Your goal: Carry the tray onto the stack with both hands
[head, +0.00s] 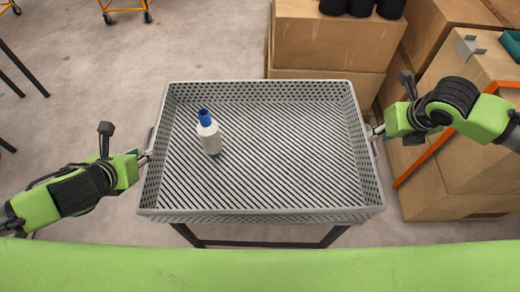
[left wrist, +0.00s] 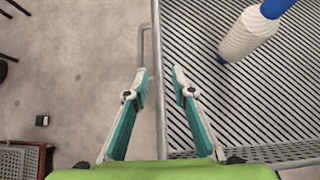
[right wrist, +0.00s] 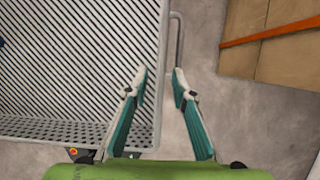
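The grey slatted tray (head: 270,216) is level in the middle of the head view, with perforated walls. A white bottle with a blue cap (head: 208,138) stands in its left part, and it also shows in the left wrist view (left wrist: 243,38). My left gripper (head: 146,156) is at the tray's left handle; in the left wrist view its fingers (left wrist: 160,72) are apart, around the left wall's line. My right gripper (head: 374,131) is at the right handle; its fingers (right wrist: 160,72) are also apart, near the handle (right wrist: 178,40). I cannot make out a stack of trays.
Dark frame legs (head: 262,244) show below the tray's near edge. Cardboard boxes (head: 335,42) stand behind the tray, with more boxes (head: 440,180) at the right. Orange wheeled frames (head: 125,8) are at the far left. Bare floor (head: 90,80) lies left of the tray.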

